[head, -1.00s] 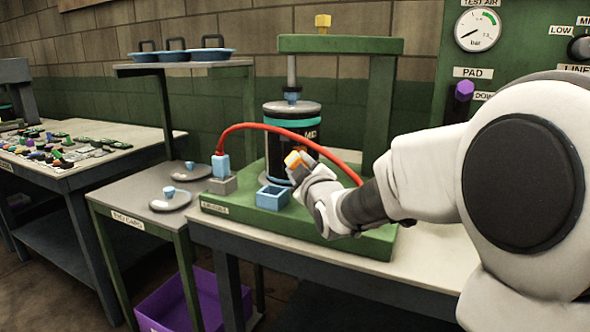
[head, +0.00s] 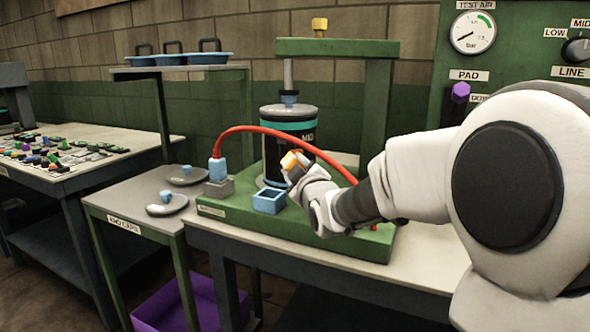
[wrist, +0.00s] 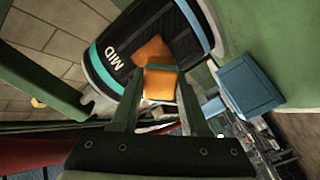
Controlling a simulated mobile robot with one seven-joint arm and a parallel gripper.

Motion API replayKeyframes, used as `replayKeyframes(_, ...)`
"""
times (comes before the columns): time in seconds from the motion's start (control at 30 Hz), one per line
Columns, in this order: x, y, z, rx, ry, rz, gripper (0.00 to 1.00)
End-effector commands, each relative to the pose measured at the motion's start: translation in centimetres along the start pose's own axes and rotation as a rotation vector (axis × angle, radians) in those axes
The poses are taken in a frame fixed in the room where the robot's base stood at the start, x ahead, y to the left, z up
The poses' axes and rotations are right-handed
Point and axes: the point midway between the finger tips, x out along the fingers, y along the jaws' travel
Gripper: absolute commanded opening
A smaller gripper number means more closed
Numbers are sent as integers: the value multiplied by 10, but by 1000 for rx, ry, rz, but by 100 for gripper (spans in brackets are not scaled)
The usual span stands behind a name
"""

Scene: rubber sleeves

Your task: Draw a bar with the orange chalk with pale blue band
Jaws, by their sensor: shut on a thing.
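The orange chalk with pale blue band (wrist: 160,86) is between the two fingers of my gripper (wrist: 158,92) in the wrist view. The band shows near its far end. It also shows in the head view as a small orange block (head: 291,160) at my gripper (head: 296,168). My gripper is shut on it, in front of the black drum (head: 272,166) with a teal stripe and the word MID. The drum also fills the top of the wrist view (wrist: 120,75). An orange patch lies beyond the band against the drum; I cannot tell whether it is chalk or a mark, or if they touch.
The drum stands on a green press base (head: 330,238). A red hose (head: 262,128) arches in front of the drum. A pale blue open box (head: 269,201) sits left of my gripper. A grey side table (head: 125,206) holds two dark discs. A gauge panel (head: 520,60) is behind right.

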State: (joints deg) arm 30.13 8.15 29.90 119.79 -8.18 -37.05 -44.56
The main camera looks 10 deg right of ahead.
Motion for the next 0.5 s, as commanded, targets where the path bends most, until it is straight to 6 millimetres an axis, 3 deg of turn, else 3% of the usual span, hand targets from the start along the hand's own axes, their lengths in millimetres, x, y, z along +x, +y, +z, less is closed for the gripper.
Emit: replayKeyframes(0.5,11,0,0,-1,1,1,0)
